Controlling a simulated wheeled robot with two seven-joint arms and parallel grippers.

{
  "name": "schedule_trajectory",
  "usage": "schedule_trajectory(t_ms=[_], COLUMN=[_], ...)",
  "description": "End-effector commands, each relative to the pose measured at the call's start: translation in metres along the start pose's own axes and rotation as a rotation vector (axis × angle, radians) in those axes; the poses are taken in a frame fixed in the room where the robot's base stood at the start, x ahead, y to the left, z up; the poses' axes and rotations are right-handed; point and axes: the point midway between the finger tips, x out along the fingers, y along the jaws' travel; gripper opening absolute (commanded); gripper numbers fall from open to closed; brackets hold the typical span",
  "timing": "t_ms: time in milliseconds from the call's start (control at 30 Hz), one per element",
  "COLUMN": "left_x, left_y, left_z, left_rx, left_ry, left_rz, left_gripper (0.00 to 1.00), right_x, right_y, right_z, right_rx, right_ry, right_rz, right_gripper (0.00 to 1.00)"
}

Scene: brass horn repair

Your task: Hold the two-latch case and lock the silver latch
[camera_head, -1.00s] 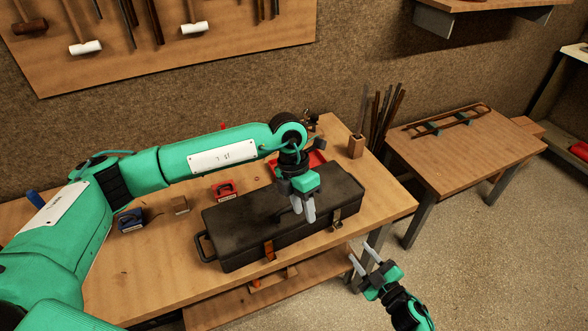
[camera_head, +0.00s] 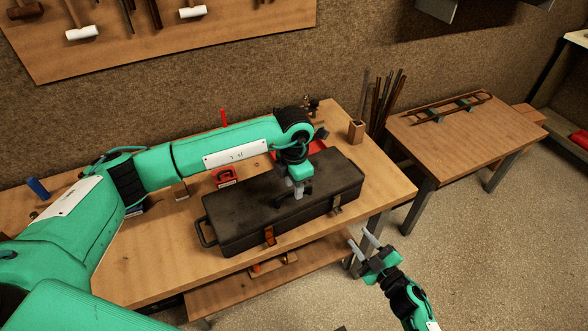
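My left gripper (camera_head: 298,194) points down onto the top of the lid, at the dark lid handle (camera_head: 307,189). Its fingers are partly hidden, so I cannot tell if they are closed on the handle. My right gripper (camera_head: 361,238) is open and empty, off the bench's front edge, below and right of the silver latch.
The workbench (camera_head: 160,270) has a red-framed item (camera_head: 227,177) behind the case and a wooden block with rods (camera_head: 356,132) at the back right. A lower shelf (camera_head: 230,297) juts out in front. A second table (camera_head: 470,135) stands at right, with open floor between.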

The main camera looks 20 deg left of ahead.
Motion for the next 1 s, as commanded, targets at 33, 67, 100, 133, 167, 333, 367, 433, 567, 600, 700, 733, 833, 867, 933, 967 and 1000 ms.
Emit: schedule_trajectory(t_ms=[33,67,100,133,167,333,367,433,567,600,700,733,833,867,933,967,1000], left_x=[0.009,0.013,0.018,0.021,0.024,0.033,0.034,0.034,0.034,0.034,0.034,0.034,0.034,0.034,0.034,0.034,0.034], left_y=[0.000,0.000,0.000,0.000,0.000,0.000,0.000,0.000,0.000,0.000,0.000,0.000,0.000,0.000,0.000,0.000,0.000], left_z=[-0.001,0.000,0.000,-0.001,-0.001,0.000,0.000,0.000,0.000,0.000,0.000,0.000,0.000,0.000,0.000,0.000,0.000], left_rx=[-0.001,-0.001,-0.001,-0.001,-0.001,-0.001,-0.001,-0.001,-0.001,-0.001,-0.001,-0.001,-0.001,-0.001,-0.001,-0.001,-0.001], left_ry=[0.002,0.001,0.002,0.002,0.002,0.000,0.000,0.000,0.000,0.000,0.000,0.000,0.000,0.000,0.000,0.000,0.000], left_rz=[0.000,0.000,-0.001,-0.001,-0.001,0.001,0.001,0.001,0.001,0.000,0.000,0.000,0.000,0.000,0.000,0.000,0.000], left_gripper=[0.36,0.36,0.36,0.36,0.36,0.36,0.36,0.36,0.36,0.36,0.18,0.12,0.00,0.00,0.00,0.00,0.00], right_x=[0.000,0.000,0.000,0.000,0.000,0.000,0.000,0.000,0.000,0.000,0.000,0.000,0.000,0.000,0.000,0.000,0.000], right_y=[0.000,0.000,0.000,0.000,0.000,0.000,0.000,0.000,0.000,0.000,0.000,0.000,0.000,0.000,0.000,0.000,0.000], right_z=[0.000,0.000,0.000,0.000,0.000,0.000,0.000,0.000,0.000,0.000,0.000,0.000,0.000,0.000,0.000,0.000,0.000], right_rx=[0.000,0.000,0.000,0.000,0.000,0.000,0.000,0.000,0.000,0.000,0.000,0.000,0.000,0.000,0.000,0.000,0.000], right_ry=[0.000,0.000,0.000,0.000,0.000,0.000,0.000,0.000,0.000,0.000,0.000,0.000,0.000,0.000,0.000,0.000,0.000], right_rz=[0.000,0.000,0.000,0.000,0.000,0.000,0.000,0.000,0.000,0.000,0.000,0.000,0.000,0.000,0.000,0.000,0.000], right_gripper=[0.36,0.36,0.36,0.36,0.36,0.36,0.36,0.36,0.36,0.36,0.36,0.36,0.36,0.36,0.36,0.36,0.36])
